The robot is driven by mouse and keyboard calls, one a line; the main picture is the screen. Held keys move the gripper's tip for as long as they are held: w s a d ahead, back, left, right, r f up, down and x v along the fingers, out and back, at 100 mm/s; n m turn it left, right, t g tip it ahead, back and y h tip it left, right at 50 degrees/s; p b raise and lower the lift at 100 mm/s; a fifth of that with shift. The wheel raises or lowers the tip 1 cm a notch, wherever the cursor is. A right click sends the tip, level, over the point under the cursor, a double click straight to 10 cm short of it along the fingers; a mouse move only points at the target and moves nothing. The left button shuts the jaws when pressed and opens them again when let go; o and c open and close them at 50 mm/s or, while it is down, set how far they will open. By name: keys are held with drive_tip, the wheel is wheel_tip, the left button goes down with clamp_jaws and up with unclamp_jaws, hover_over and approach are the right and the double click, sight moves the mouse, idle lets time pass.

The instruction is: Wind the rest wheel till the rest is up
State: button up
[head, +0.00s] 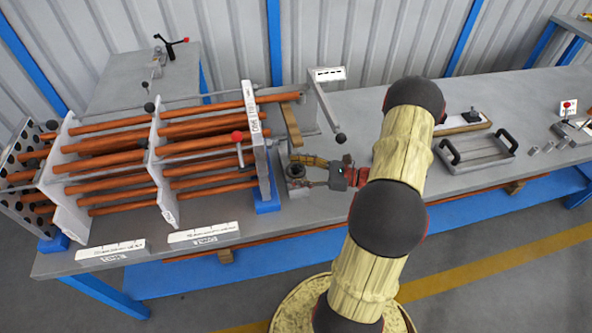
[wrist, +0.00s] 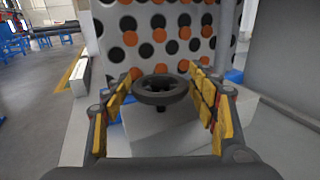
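The rest wheel (wrist: 160,91) is a dark round handwheel lying about flat on top of a grey block (wrist: 165,130). In the head view the wheel (head: 296,171) sits at the right foot of the tube bundle's end plate. My gripper (head: 302,171) reaches in from the right, low over the bench. In the wrist view my gripper (wrist: 160,73) is open, with a yellow-padded finger on each side of the wheel. Gaps show between the pads and the rim. How high the rest stands is hard to tell.
The drilled end plate (wrist: 160,35) with orange and dark holes stands close behind the wheel. Copper tubes (head: 205,130) run left from it. A crank arm (head: 325,105) stands behind my gripper. A tray with handles (head: 475,152) is at the right. White labelled strips (head: 203,233) lie along the front edge.

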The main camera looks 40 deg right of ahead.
drive_tip(key=c, duration=0.9)
drive_tip(key=shift+o, duration=0.2)
drive_tip(key=m+h+p, duration=0.1)
drive_tip(key=m+t+h+p, duration=0.1)
drive_tip(key=shift+s+a+r+t+h+p, duration=0.1)
drive_tip(key=shift+r+t+h+p, duration=0.2)
drive_tip(key=shift+h+p, duration=0.1)
drive_tip(key=shift+f+m+t+h+p, duration=0.15)
drive_tip(key=shift+m+t+h+p, duration=0.25)
drive_tip(key=shift+m+h, duration=0.4)
drive_tip(key=shift+f+m+t+h+p, duration=0.1)
drive_tip(key=shift+m+t+h+p, duration=0.3)
drive_tip(key=shift+h, duration=0.7)
drive_tip(key=o, duration=1.2)
drive_tip(key=shift+c, duration=0.2)
drive_tip(key=shift+o, duration=0.2)
